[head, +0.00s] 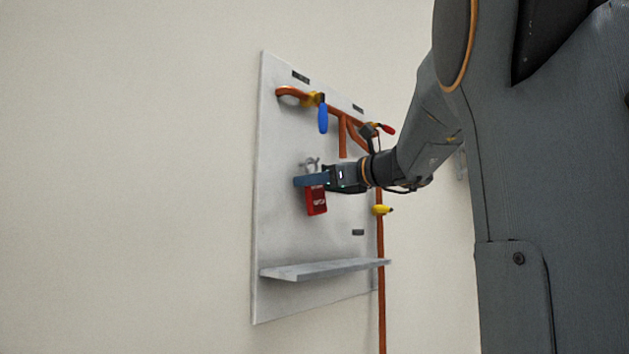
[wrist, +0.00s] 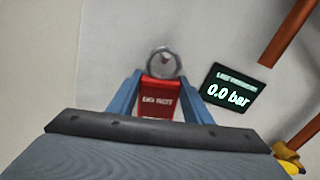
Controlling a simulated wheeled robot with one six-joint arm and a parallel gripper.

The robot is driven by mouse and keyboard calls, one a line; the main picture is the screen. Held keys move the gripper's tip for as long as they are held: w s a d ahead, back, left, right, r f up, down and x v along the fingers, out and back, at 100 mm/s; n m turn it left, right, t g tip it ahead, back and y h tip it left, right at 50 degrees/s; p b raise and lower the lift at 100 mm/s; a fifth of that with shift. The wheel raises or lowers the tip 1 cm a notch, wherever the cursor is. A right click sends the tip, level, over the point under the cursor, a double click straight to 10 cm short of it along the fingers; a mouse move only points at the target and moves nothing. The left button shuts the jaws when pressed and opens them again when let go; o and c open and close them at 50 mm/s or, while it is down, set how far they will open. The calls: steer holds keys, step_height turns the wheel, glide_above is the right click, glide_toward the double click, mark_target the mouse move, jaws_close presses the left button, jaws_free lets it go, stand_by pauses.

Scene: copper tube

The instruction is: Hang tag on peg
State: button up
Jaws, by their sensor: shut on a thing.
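The red tag (head: 316,203) with white lettering hangs below my gripper's blue fingers in the head view. In the wrist view the tag (wrist: 158,97) sits between the two fingers. My gripper (head: 311,181) is shut on the tag, in front of the grey panel. A grey metal ring (wrist: 164,62) shows just above the tag; it also shows above the fingers in the head view (head: 310,164). A small pale thing, perhaps the peg, shows inside the ring. I cannot tell whether the ring is around the peg or only in front of it.
The grey panel (head: 283,235) carries copper tubes (head: 343,140), a blue-handled valve (head: 323,117), a red handle (head: 387,129) and a yellow handle (head: 382,210). A shelf (head: 325,270) juts out below. A display (wrist: 231,90) reading 0.0 bar is right of the fingers.

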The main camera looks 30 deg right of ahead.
stand_by(0.3)
steer(key=o, duration=1.1)
steer(key=shift+o, duration=0.2)
steer(key=shift+s+d, duration=0.1)
steer(key=b+v, duration=0.2)
steer(key=v, duration=0.5)
steer(key=shift+s, duration=0.25)
